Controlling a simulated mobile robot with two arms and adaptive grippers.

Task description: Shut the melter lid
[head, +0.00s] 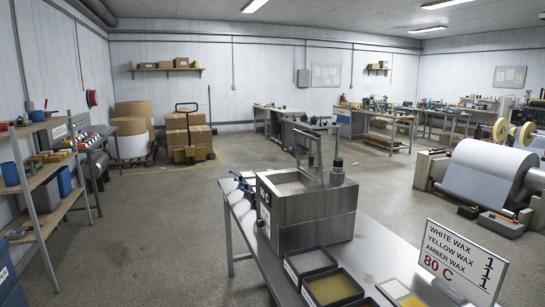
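The melter (310,222) is a brushed steel box on the near bench, right of the picture's middle. Its lid (308,148) stands raised and nearly upright above the top, like a framed panel. The open top shows a pale grey surface (290,187) inside the rim. A dark knob-topped post (337,172) stands at the melter's right back corner. Neither of my grippers is in view, and nothing of mine touches the lid.
The bench (385,245) holds black trays with grey (310,260) and yellow (333,287) contents in front of the melter. A wax sign (463,258) stands at right. A small blue-handled item (240,180) sits left of the melter. The floor (160,235) at left is clear.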

